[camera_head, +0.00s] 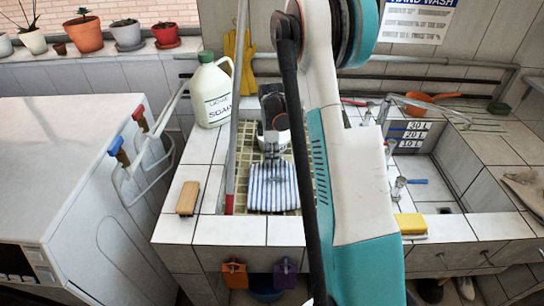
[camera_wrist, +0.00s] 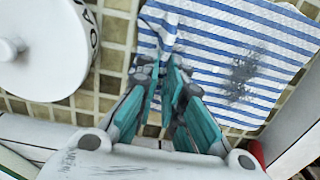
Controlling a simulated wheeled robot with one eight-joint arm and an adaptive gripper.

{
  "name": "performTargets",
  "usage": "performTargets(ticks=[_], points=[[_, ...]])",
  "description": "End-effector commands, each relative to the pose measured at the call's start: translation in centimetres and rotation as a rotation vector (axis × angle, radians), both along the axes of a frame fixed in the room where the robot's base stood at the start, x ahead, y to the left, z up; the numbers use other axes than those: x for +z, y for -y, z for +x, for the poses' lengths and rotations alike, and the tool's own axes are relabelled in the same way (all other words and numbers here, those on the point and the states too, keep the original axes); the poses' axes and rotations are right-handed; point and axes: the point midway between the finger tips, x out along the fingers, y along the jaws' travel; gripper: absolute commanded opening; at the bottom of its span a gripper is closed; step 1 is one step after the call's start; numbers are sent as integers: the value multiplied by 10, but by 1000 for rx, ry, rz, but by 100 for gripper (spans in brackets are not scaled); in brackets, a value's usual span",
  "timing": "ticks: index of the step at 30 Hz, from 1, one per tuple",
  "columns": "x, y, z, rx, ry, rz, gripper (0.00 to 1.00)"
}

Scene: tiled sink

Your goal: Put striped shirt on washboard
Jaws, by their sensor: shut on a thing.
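The striped shirt (camera_head: 272,187) is blue and white. It hangs or lies over the small yellowish tiles of the left sink area. In the wrist view the shirt (camera_wrist: 235,50) spreads to the right of my fingers and has a dark grey stain. My gripper (camera_wrist: 166,68) is shut on the near left edge of the shirt, where the cloth is bunched. I cannot make out the washboard; my arm covers the area right of the shirt.
A grey and red pole (camera_head: 236,120) rises left of the shirt. A brush (camera_head: 187,198) lies on the left rim. A yellow sponge (camera_head: 410,224) lies on the front rim.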

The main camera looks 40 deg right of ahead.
Motion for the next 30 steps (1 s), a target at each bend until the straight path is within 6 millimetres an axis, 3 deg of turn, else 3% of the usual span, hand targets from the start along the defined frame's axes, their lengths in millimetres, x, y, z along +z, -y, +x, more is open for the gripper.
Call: performTargets(ticks=[8,9,11,12,23,26,30], points=[[-6,0,0,0,0,0,0],[-6,0,0,0,0,0,13],[-5,0,0,0,0,0,27],[-5,0,0,0,0,0,29],[-3,0,0,0,0,0,29],[5,0,0,0,0,0,29],[31,0,0,0,0,0,29]])
